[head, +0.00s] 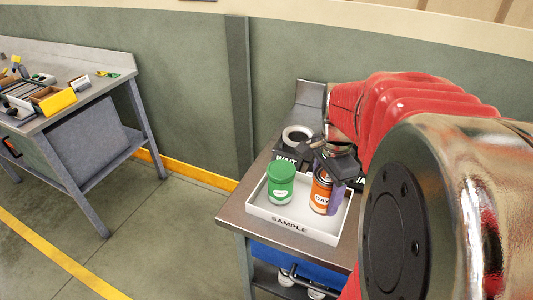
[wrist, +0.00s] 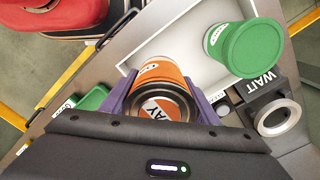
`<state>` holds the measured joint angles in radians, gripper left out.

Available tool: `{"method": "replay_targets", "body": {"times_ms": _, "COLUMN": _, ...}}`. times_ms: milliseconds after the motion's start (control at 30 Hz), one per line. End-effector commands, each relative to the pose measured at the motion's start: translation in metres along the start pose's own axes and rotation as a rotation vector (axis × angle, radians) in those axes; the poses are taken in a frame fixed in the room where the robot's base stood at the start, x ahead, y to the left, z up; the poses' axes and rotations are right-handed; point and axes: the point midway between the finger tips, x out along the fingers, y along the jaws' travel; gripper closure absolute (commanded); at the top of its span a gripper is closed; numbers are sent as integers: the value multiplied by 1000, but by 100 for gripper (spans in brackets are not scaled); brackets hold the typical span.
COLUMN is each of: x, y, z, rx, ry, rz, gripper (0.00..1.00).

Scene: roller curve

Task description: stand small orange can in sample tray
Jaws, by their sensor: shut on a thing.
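The small orange can (head: 320,196) is upright between the purple fingers of my gripper (head: 338,192). In the wrist view, my gripper (wrist: 163,100) is shut on the can (wrist: 165,75), one finger on each side, with its dark top towards the camera. The white sample tray (head: 290,229) lies on the metal bench. The can is over the tray's right part in the head view; I cannot tell whether its base touches the floor. The tray also shows in the wrist view (wrist: 175,40).
A green can (head: 281,183) stands in the tray's left part, apart from the orange can; it also shows in the wrist view (wrist: 250,47). Behind the tray is a dark WAIT block (head: 287,159) with a white ring (head: 297,135). A cluttered workbench (head: 65,115) stands far left.

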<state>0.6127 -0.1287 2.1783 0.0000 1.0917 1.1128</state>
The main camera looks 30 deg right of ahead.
Motion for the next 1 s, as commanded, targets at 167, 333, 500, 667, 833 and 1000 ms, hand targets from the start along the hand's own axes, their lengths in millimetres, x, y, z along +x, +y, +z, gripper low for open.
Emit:
{"method": "replay_targets", "body": {"times_ms": 167, "x": 27, "y": 1, "z": 0, "rx": 0, "ry": -1, "rz": 2, "gripper": 71}}
{"method": "replay_targets", "body": {"times_ms": 333, "x": 32, "y": 0, "z": -1, "rx": 1, "ry": 0, "rz": -1, "gripper": 71}}
{"method": "replay_targets", "body": {"times_ms": 500, "x": 32, "y": 0, "z": -1, "rx": 1, "ry": 0, "rz": 0, "gripper": 71}}
{"method": "replay_targets", "body": {"times_ms": 667, "x": 40, "y": 1, "z": -1, "rx": 1, "ry": -1, "rz": 2, "gripper": 71}}
{"method": "replay_targets", "body": {"times_ms": 833, "x": 62, "y": 1, "z": -1, "rx": 2, "ry": -1, "rz": 3, "gripper": 71}}
{"method": "replay_targets", "body": {"times_ms": 1000, "x": 70, "y": 1, "z": -1, "rx": 3, "ry": 0, "rz": 0, "gripper": 71}}
